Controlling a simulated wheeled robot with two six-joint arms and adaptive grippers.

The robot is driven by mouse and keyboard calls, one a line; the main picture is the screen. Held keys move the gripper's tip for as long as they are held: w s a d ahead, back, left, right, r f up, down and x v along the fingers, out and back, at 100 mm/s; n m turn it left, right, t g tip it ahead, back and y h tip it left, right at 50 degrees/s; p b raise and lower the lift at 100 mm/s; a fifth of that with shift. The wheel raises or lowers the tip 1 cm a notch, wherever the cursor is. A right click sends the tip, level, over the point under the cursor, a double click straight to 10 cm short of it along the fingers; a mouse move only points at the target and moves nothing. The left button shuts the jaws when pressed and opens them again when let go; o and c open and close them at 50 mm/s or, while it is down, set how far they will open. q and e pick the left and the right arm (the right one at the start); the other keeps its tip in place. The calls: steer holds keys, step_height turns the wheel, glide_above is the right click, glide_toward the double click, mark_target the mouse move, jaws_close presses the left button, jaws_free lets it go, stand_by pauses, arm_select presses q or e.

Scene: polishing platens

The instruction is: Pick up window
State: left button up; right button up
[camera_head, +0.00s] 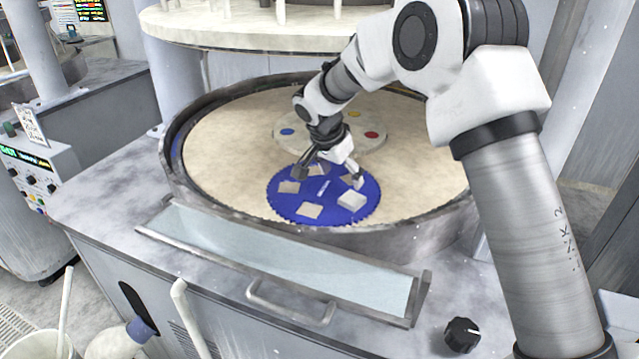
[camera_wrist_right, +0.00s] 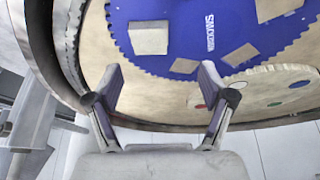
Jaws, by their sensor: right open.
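The window looks to be a pale square block (camera_head: 352,199) with visible thickness, on the blue toothed disc (camera_head: 323,190), at its right front part. The block looks apart from the fingers. My left gripper is not in view.
Several flat tan squares in the disc look like openings. The disc lies on a round beige platen (camera_head: 225,150) inside a raised metal rim (camera_head: 172,165). A beige round plate with coloured dots (camera_head: 372,146) is behind the gripper. A clear splash panel (camera_head: 290,262) stands in front.

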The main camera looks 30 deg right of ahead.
mark_target(352, 198)
steer(key=shift+d+f, duration=0.15)
steer(key=shift+f, duration=0.2)
steer(key=shift+s+d+f+p, duration=0.85)
steer(key=shift+f+p, duration=0.2)
steer(key=shift+p, duration=0.1)
steer(key=f, duration=0.1)
steer(key=w+f, duration=0.1)
steer(key=f, duration=0.1)
steer(key=d+f+p, duration=0.1)
steer(key=shift+w+f, duration=0.15)
steer(key=shift+w, duration=0.15)
steer(key=shift+s, duration=0.1)
steer(key=shift+s+r, duration=0.15)
steer(key=shift+r, duration=0.05)
steer(key=c, duration=0.5)
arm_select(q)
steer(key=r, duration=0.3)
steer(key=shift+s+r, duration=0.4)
arm_select(e)
steer(key=c, duration=0.8)
